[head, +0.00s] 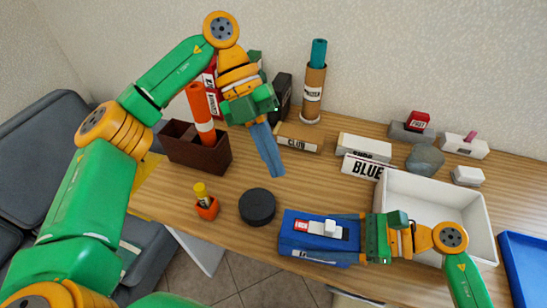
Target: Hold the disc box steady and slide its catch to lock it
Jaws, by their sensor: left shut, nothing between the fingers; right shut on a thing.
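The blue disc box (297,250) lies flat on the table near its front edge. A white catch (330,228) sits on a grey strip on its top, with a small red patch to the left. My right gripper (363,238) is shut on the right end of the disc box. My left gripper (276,172) is shut and empty, its long blue fingers pointing down above the table, behind the box and apart from it. The box's right end is partly hidden by my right gripper.
A black round disc (257,207) lies left of the box, beside an orange holder (207,209). A white tray (487,222) stands right, partly behind my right arm. A brown bin (198,154) and labelled blocks, CLUB (298,138) and BLUE (366,166), stand farther back.

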